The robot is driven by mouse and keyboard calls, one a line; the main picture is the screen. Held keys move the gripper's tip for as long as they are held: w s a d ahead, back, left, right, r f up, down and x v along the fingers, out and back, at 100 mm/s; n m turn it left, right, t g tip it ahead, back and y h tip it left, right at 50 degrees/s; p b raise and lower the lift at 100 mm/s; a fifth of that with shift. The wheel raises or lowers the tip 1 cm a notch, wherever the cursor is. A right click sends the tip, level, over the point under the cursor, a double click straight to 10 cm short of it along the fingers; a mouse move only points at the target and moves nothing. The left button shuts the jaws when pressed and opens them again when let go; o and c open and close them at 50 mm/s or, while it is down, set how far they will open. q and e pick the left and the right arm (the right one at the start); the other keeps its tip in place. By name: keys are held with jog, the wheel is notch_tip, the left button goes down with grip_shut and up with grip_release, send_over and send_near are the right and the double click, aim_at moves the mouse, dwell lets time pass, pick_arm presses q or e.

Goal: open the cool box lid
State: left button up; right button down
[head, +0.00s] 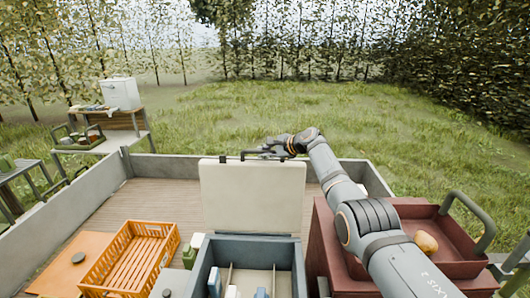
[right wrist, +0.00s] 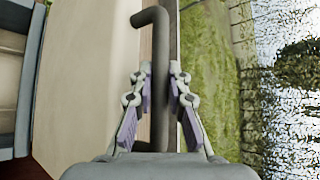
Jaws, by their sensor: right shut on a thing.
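The cool box (head: 199,272) is blue-grey and stands at the bottom centre of the head view, with dividers and several small items inside. Its cream lid (head: 250,197) stands raised, about upright, at the box's far side, so the inside is exposed. A dark bar handle (right wrist: 158,38) runs along the lid's upper edge. My right gripper (head: 265,153) is at that edge, its arm reaching over from the right. In the right wrist view its two fingers (right wrist: 161,80) lie on either side of the handle, shut on it. My left gripper is not in view.
An orange crate (head: 90,288) stands left of the box on the wooden trailer bed (head: 105,205). A dark red tray (head: 455,225) holding a yellow-orange pear (head: 426,243) is at right. A low grey wall (head: 55,213) edges the bed. Tables with a white box (head: 121,94) stand back left.

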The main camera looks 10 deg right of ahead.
jog(key=c, duration=1.3)
grip_release()
jog(key=shift+f, duration=0.1)
jog(key=shift+s+d, duration=0.1)
jog(key=shift+s+d+r, duration=0.1)
jog(key=shift+d+r, duration=0.05)
jog(key=shift+r, duration=0.1)
jog(key=v, duration=1.1)
jog(key=shift+s, duration=0.1)
jog(key=shift+d, duration=0.1)
